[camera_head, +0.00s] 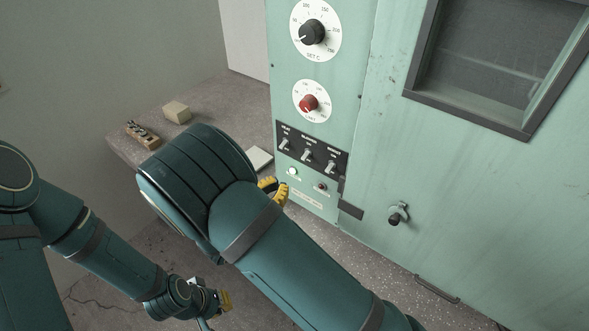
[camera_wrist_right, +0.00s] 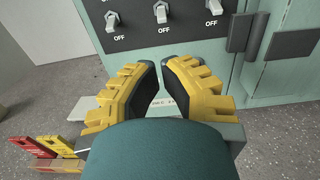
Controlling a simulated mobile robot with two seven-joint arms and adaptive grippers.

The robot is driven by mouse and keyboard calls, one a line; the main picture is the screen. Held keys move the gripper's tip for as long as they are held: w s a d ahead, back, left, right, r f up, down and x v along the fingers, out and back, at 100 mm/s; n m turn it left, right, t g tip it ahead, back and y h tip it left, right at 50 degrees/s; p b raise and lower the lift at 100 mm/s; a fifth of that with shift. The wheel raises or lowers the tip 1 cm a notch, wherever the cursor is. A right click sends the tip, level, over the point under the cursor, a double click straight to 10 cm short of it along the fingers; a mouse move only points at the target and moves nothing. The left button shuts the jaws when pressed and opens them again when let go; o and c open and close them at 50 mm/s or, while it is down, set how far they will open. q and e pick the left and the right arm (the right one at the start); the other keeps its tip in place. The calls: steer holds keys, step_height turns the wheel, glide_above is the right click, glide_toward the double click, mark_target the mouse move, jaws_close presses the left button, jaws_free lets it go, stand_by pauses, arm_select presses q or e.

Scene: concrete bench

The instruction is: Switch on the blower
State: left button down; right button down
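A black switch panel (camera_head: 319,143) on the pale green oven front carries three toggle switches; its labels are too small to read surely, so I cannot tell which is the blower's. The left switch (camera_head: 284,143), middle switch (camera_head: 306,154) and right switch (camera_head: 331,166) show levers. In the right wrist view, OFF is printed below each, including the middle switch (camera_wrist_right: 161,13). My right gripper (camera_wrist_right: 160,64) is below the panel, fingertips close together with nothing between them. Its yellow fingers (camera_head: 274,188) are partly hidden behind my arm in the head view. My left gripper (camera_head: 222,300) is low, away from the panel.
Above the panel are a red knob (camera_head: 309,103) and a black knob (camera_head: 313,32). A door latch (camera_head: 397,214) stands out at right. Blocks (camera_head: 177,112) lie on the bench at left.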

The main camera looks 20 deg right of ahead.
mark_target(306, 156)
arm_select(q)
steer(key=shift+s+f+b, duration=0.1)
steer(key=shift+f+b, duration=0.25)
arm_select(e)
steer(key=x, duration=1)
arm_select(q)
steer(key=shift+w+r+p, duration=0.2)
steer(key=shift+r+p, duration=0.5)
arm_select(e)
steer(key=shift+s+a+r+g+y, duration=0.1)
steer(key=shift+a+r+g+y, duration=0.05)
steer(key=shift+g+y, duration=0.2)
arm_select(q)
steer(key=shift+r, duration=0.1)
